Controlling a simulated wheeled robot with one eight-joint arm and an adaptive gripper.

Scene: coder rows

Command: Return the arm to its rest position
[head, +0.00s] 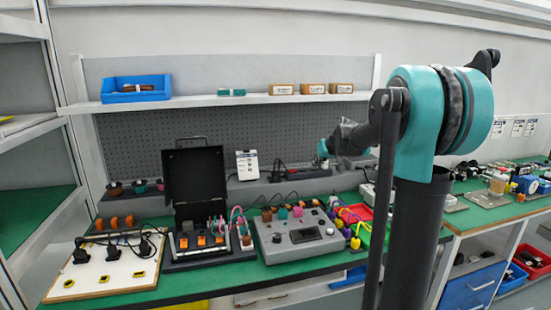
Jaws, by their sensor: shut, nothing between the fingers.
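My arm rises at the right of the head view and bends at a large teal joint. Its forearm reaches back and left, over the far side of the green bench (225,288). My gripper (322,162) is at the far end of the arm, small and dark, near the low rear shelf. It is shut, with nothing seen held in it. The fingers are hard to make out against the dark items behind them.
The bench holds a board with black plugs (105,262), an open black case (193,185), a grey control box (298,236) and a red tray (356,214). A blue bin (136,96) and small boxes (312,89) stand on the upper shelf. Another crowded bench stands right.

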